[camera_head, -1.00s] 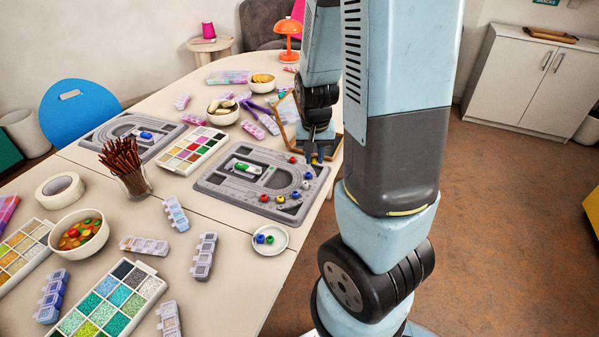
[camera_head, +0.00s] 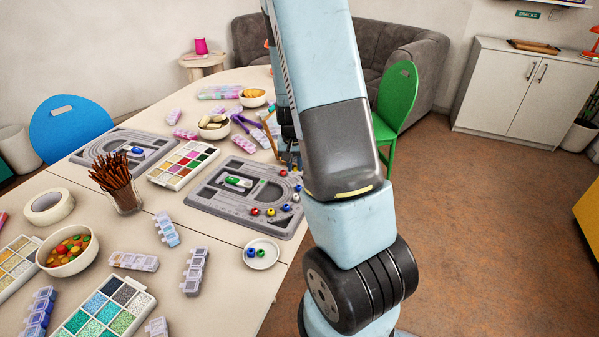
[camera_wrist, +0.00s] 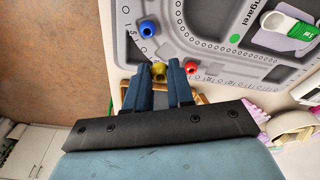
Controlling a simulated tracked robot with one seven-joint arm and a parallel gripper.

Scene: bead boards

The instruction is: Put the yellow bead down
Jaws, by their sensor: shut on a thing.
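My gripper (camera_wrist: 160,72) is shut on a yellow bead (camera_wrist: 159,69), which sits between the dark blue fingertips in the wrist view. The grey bead board (camera_wrist: 222,63) lies beyond the fingertips. A blue bead (camera_wrist: 148,29) and a red bead (camera_wrist: 191,67) lie on the board on either side of the held bead. I cannot tell whether the held bead touches the board. In the head view the board (camera_head: 205,196) lies at the table's right side with several beads on its curved track, and my arm hides most of my gripper.
A white saucer (camera_head: 261,263) with a blue and a green bead stands in front of the board. A bead tray (camera_head: 160,180), a cup of brown sticks (camera_head: 125,198) and a second board (camera_head: 95,150) stand to its left. A green chair (camera_head: 397,100) is behind my arm.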

